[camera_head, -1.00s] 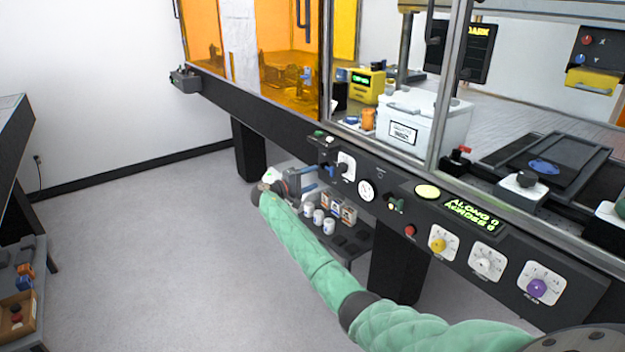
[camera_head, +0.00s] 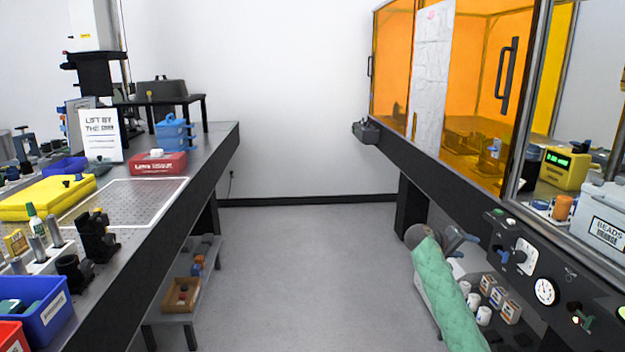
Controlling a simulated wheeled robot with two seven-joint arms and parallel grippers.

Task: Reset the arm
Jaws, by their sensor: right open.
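My right arm in its green quilted sleeve (camera_head: 445,295) comes up from the bottom right in the head view. It ends in a dark wrist. My right gripper (camera_head: 462,241) is beyond the wrist, small and partly hidden by the arm, beside the front of the right bench. It is open, and I see nothing held in it. My left arm and gripper are not in view.
The control panel (camera_head: 545,278) with knobs and a gauge is right of my gripper. White jars (camera_head: 483,316) and small boxes stand on a low shelf below. A long bench (camera_head: 160,235) with equipment runs along the left. The grey floor (camera_head: 300,270) between is clear.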

